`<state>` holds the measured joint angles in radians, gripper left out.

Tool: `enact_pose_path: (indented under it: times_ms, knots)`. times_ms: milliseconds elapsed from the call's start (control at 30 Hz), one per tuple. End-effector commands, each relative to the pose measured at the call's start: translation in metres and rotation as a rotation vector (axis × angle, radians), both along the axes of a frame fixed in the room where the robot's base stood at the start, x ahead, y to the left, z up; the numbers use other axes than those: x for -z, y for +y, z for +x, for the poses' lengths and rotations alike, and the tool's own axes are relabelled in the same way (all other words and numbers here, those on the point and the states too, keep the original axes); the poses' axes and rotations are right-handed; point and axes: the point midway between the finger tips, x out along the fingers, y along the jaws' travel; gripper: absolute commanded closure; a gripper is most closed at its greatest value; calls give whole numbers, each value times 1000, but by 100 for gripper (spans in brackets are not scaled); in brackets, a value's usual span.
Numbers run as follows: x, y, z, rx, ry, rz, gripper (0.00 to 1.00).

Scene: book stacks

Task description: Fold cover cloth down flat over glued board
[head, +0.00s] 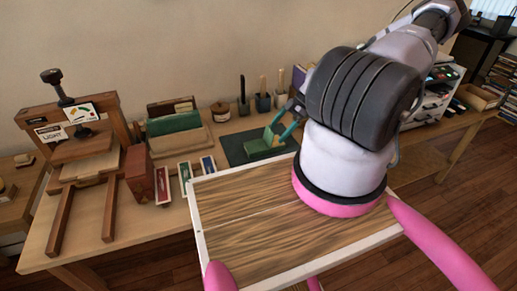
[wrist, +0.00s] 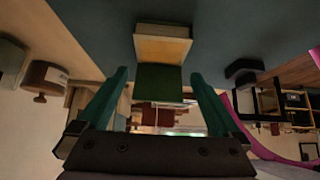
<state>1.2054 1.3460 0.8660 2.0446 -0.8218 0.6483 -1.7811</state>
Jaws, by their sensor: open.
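The green cover cloth (head: 263,149) lies on a dark green mat (head: 237,146) on the workbench. In the wrist view the green cloth (wrist: 160,82) hangs beside a cream-yellow board (wrist: 163,46), along one edge of it. My gripper (head: 279,136) is over the mat, close to the cloth, with its teal fingers apart. In the wrist view my gripper (wrist: 159,78) is open, and the cloth appears between the two fingertips. I cannot tell whether the fingers touch it. The board is hard to make out in the head view.
A wooden press (head: 85,150) with a "LIGHT" sign stands at the bench's left. A red-brown block (head: 140,174) and narrow boxes (head: 185,174) stand between it and the mat. A round jar (head: 221,112) and tool cups (head: 263,102) stand behind the mat.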

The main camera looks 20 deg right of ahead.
Motion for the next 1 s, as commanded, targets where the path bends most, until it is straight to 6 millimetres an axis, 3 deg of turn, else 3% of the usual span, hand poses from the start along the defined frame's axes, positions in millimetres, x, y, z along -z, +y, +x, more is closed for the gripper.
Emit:
enact_pose_path:
  times_ms: [333,1000]
  knots:
    - [-5,0,0,0,-1,-1,0]
    - [-59,0,0,-1,-1,-1,0]
